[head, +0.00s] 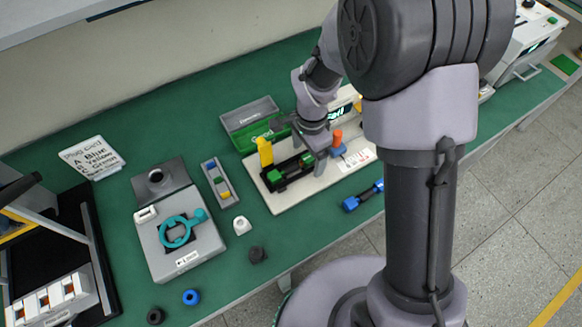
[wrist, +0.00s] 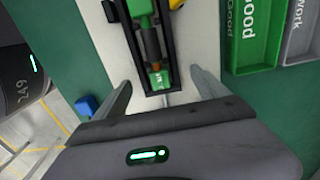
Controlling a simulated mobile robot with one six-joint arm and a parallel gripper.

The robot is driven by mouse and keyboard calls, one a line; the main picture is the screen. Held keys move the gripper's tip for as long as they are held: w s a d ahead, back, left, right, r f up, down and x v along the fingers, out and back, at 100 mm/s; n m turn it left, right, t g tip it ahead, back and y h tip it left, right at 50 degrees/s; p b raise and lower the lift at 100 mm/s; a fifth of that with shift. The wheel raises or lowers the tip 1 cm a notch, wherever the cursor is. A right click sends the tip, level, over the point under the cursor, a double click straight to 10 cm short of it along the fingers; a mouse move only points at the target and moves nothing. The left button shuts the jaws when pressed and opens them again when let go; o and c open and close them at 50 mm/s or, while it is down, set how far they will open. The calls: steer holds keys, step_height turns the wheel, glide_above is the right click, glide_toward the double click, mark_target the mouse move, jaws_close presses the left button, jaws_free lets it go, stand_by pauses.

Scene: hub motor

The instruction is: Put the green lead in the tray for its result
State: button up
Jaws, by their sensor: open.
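The green lead (head: 277,178) lies in a black cradle on the white test fixture (head: 320,190). In the wrist view its green ends (wrist: 160,79) show in the cradle, with a dark and orange-brown middle. My gripper (head: 316,152) is over the fixture, and in the wrist view its open fingers (wrist: 162,88) stand either side of the cradle's near end, with nothing held. The tray has a green compartment (wrist: 248,62) marked "Good" and a grey one (wrist: 297,50) marked "...work". In the head view the tray (head: 248,113) is behind the fixture. The tester display (head: 342,112) is lit green, its text unclear.
A yellow clamp part (head: 265,152) and an orange knob (head: 337,138) rise from the fixture. A blue lead (head: 363,196) lies at the table's front edge. A grey station with a teal ring (head: 173,232) and a parts strip (head: 219,181) stand to the left.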

steer(key=shift+f+b, duration=0.35)
steer(key=shift+f, duration=0.05)
stand_by(0.4)
steer(key=shift+c, duration=0.2)
stand_by(0.4)
jaws_close()
steer(key=shift+r, duration=0.15)
stand_by(0.5)
